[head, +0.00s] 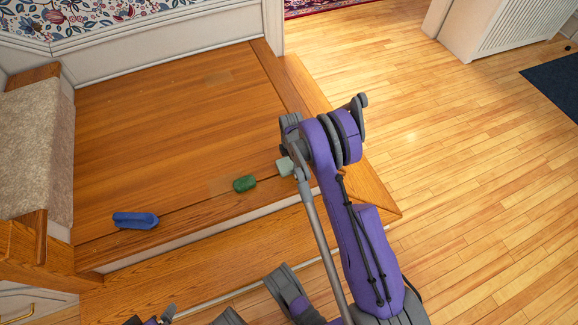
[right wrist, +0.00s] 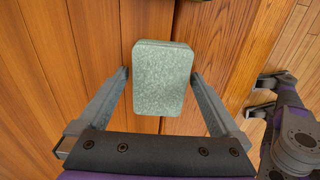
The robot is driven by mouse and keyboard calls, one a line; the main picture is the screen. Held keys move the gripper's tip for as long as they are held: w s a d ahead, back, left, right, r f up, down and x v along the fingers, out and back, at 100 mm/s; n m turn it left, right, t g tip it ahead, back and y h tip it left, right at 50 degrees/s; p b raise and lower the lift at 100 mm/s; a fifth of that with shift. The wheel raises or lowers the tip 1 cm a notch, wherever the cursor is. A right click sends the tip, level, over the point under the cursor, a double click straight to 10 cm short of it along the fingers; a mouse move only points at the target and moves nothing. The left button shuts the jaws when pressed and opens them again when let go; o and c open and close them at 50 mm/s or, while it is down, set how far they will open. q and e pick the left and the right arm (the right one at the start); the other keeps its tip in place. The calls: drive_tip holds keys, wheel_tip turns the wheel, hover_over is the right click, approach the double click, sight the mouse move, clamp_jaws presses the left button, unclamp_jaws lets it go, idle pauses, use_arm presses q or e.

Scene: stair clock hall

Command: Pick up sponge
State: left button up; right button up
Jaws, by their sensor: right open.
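The sponge, a pale grey-green block with rounded corners, lies on the wooden landing near its front right edge. In the head view the sponge (head: 285,166) shows small beside my right gripper (head: 293,148), partly covered by it. In the right wrist view the sponge (right wrist: 163,77) stands between the two grey fingers of my right gripper (right wrist: 160,76). The fingers are apart, with a gap on each side of the sponge. Dark parts of mine show at the bottom edge of the head view, perhaps my left gripper, but its jaws cannot be made out.
A dark green object (head: 244,183) lies left of the sponge, and a blue oblong object (head: 135,220) lies farther left. The landing (head: 170,120) is bare behind them. Its front edge drops to a step. A white radiator cover (head: 500,30) stands at the far right.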

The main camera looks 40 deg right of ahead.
sight(291, 163)
drive_tip(key=shift+f, duration=0.3)
drive_tip(key=shift+c, duration=0.2)
drive_tip(key=c, duration=1.2)
wheel_tip(291, 163, up, 10)
drive_tip(key=p, duration=0.3)
drive_tip(key=shift+c, duration=0.2)
drive_tip(key=a+r+m, duration=1.4)
drive_tip(key=a+r, duration=0.8)
drive_tip(key=a, duration=0.1)
use_arm(q)
wheel_tip(291, 163, up, 28)
drive_tip(key=t+p, duration=0.1)
drive_tip(key=p, duration=2)
drive_tip(key=shift+w+f, duration=0.25)
drive_tip(key=shift+w, duration=0.2)
use_arm(e)
wheel_tip(291, 163, up, 11)
drive_tip(key=s, duration=0.1)
drive_tip(key=shift+s+d, duration=0.15)
drive_tip(key=shift+s, duration=0.1)
